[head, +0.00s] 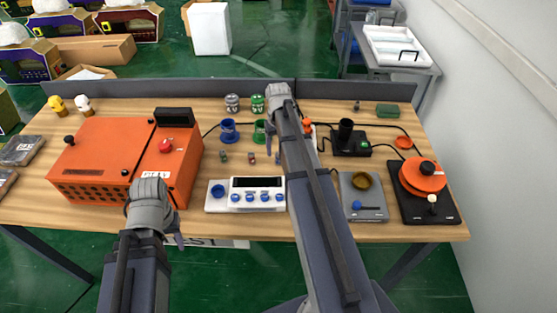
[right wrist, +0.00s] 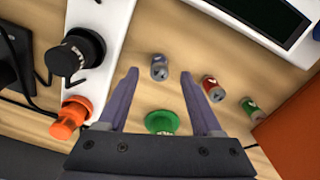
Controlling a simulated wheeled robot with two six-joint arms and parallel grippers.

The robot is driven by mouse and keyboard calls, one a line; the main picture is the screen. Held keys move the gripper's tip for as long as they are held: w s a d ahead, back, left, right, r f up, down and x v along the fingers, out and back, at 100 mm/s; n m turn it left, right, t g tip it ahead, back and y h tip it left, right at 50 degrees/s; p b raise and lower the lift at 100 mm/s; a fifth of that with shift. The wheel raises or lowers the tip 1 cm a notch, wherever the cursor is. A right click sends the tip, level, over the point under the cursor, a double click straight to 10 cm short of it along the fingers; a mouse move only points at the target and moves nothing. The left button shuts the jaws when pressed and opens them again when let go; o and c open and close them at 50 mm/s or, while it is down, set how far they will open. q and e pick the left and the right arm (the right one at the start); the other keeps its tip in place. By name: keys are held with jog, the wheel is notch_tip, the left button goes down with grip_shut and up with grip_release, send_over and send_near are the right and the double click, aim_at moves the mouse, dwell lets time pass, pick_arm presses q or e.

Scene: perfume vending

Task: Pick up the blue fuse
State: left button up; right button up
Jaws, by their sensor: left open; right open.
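The blue fuse (right wrist: 159,67), a small grey-blue cylinder with a dark mark, lies on the wooden table. In the right wrist view it appears between the tips of my right gripper (right wrist: 159,73). The jaws are open and apart from it, with a gap on either side; their height above the table is hard to tell. A red fuse (right wrist: 212,88) and a green fuse (right wrist: 249,107) lie to its right. In the head view, my right arm covers part of this area. My left gripper (head: 155,222) is open and empty at the front edge of the orange box (head: 110,150).
A green cup (right wrist: 163,122) stands close under my right gripper. A white panel (right wrist: 105,30) with a black knob and orange plug (right wrist: 70,118) is at its left. A white device with blue knobs (head: 245,195) sits in front. A blue cup (head: 229,130) stands behind.

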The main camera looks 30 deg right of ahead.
aim_at(278, 158)
notch_tip(278, 158, down, 5)
jog(key=b, duration=0.4)
jog(key=shift+b, duration=0.3)
jog(key=shift+r, duration=0.1)
grip_shut()
